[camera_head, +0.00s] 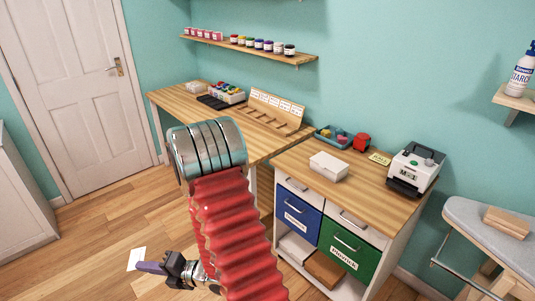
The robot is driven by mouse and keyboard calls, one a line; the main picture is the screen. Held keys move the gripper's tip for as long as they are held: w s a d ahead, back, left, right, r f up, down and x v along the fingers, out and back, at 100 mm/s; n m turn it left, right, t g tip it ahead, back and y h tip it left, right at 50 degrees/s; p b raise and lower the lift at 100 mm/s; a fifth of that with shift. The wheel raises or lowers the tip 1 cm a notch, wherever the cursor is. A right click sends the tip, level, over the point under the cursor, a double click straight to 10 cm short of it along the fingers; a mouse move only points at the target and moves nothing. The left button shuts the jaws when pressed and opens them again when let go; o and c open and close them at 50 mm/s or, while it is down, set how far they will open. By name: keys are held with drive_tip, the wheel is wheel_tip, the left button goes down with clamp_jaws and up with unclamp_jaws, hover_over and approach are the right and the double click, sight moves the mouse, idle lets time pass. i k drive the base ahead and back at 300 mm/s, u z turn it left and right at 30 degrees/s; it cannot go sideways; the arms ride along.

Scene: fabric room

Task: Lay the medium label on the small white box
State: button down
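My gripper (145,267) is at the lower left, well away from the worktops, with the wooden floor behind it. Its fingers look together, seen side on, and a small white card (137,256) shows at their tips, apparently pinched there. Any print on the card is too small to read, so I cannot tell its size marking. The small white box (329,166) sits on the wooden top of the drawer cabinet, closed, with nothing visible on its lid. A yellow tag (380,158) lies farther back on the same top; its writing is unclear.
On the cabinet top (372,190) stand a label printer (414,168), a red item (361,142) and a blue tray (335,136). A long wooden table (183,97) adjoins at the left, and an ironing board (480,230) stands at the right. Floor is free at left.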

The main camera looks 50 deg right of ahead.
sight(324, 158)
drive_tip(key=z, duration=0.25)
drive_tip(key=i, duration=1.05)
drive_tip(key=z, duration=1.2)
drive_tip(key=i, duration=0.85)
drive_tip(key=z, duration=0.55)
drive_tip(key=k, duration=0.9)
drive_tip(key=z, duration=0.15)
